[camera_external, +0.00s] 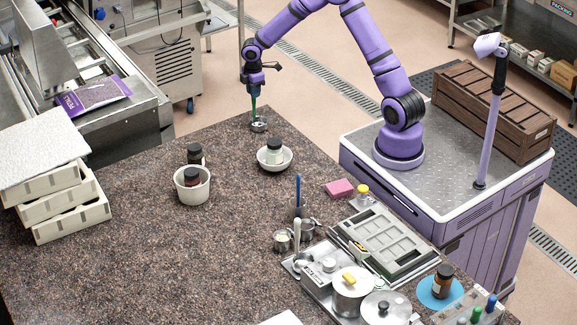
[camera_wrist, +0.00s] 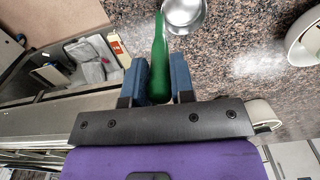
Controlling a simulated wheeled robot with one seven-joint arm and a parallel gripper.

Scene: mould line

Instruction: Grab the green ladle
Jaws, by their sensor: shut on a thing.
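The green ladle shows in the wrist view with its green handle (camera_wrist: 159,62) between the blue fingers of my gripper (camera_wrist: 160,82). Its metal bowl (camera_wrist: 184,14) is at the top of that view, partly cut off by the frame edge. In the external view my gripper (camera_external: 254,92) is at the far end of the speckled counter, shut on the upright handle. The ladle (camera_external: 257,122) hangs down from it, bowl lowest, near the counter's far corner. I cannot tell whether the bowl touches the counter.
A white bowl (camera_external: 274,164) with a jar in it stands close by on the speckled counter (camera_external: 130,220). A white pot (camera_external: 183,193) with a dark jar is to its left. Stacked trays (camera_external: 72,229) are at the left, cookware (camera_external: 350,296) at the front right. The middle counter is clear.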

